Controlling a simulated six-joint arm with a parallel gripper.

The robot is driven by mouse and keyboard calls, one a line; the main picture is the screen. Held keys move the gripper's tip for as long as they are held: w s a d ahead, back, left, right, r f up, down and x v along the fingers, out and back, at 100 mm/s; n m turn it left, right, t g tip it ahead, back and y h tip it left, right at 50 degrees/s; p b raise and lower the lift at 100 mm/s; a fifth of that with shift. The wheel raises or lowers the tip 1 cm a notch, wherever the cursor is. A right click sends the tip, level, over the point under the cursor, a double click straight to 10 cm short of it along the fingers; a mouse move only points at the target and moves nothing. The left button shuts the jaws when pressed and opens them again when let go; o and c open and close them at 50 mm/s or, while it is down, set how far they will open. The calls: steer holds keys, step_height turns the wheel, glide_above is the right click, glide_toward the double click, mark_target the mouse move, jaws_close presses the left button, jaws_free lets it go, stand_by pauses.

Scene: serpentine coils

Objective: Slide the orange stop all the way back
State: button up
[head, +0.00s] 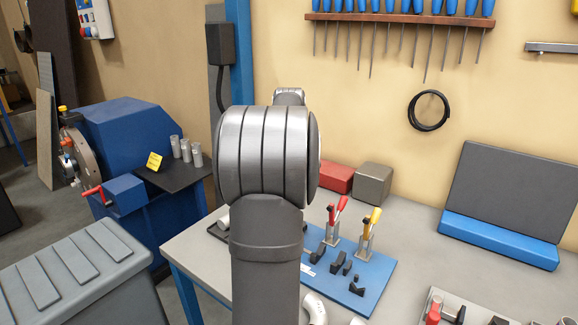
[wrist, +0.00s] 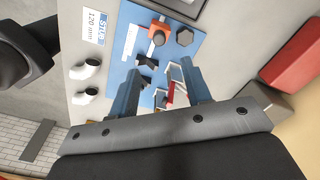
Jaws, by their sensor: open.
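The orange stop (wrist: 159,33) is a small orange block with a dark round top, on a blue plate (wrist: 203,42) near the top of the wrist view. A dark hex knob (wrist: 184,37) sits just right of it. In the head view my arm covers part of the bench, and neither the stop nor the gripper shows there.
The blue plate also shows in the head view (head: 374,287), with a red-handled clamp (head: 332,228), a yellow-handled clamp (head: 367,236) and black blocks. White bent pipes (wrist: 86,68) lie beside it. Red (head: 338,178) and grey (head: 373,184) blocks stand behind.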

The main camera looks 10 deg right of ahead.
steer(key=shift+r, duration=2.1)
steer(key=shift+f, duration=0.15)
step_height(320, 180, down, 17)
steer(key=shift+s+d+f, duration=0.15)
steer(key=shift+f, duration=0.05)
steer(key=shift+s+d+r, duration=0.1)
steer(key=shift+s+d, duration=0.1)
